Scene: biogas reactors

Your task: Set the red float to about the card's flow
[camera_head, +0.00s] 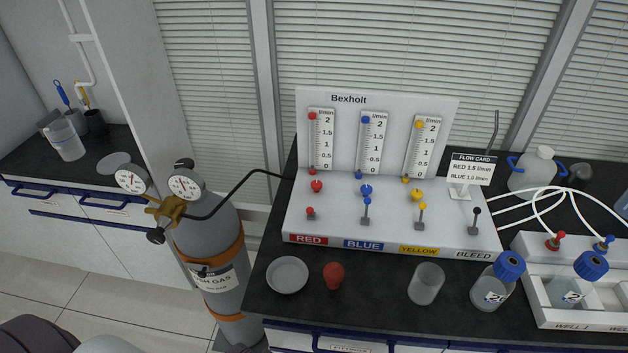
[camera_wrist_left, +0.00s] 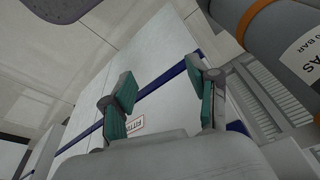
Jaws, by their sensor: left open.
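The white flow panel marked Bexholt (camera_head: 375,140) stands on the dark bench. Its red float (camera_head: 312,116) is near the top of the left scale, slightly above the 2 mark. The red knob (camera_head: 316,186) and a small red-tipped lever (camera_head: 310,212) sit below, above the RED label. The blue float (camera_head: 366,119) and yellow float (camera_head: 420,124) are also near the top. The flow card (camera_head: 469,175) reads RED 1.5 l/min, BLUE 1.0 l/min. My left gripper (camera_wrist_left: 162,100) is open and empty, facing a cabinet front, away from the panel. My right gripper is in neither view.
A gas cylinder (camera_head: 208,265) with two gauges stands left of the bench, its black hose running to the panel. A grey dish (camera_head: 287,275), red bulb (camera_head: 333,275), clear beaker (camera_head: 426,284) and blue-capped bottle (camera_head: 497,282) stand in front. White tubes run right.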

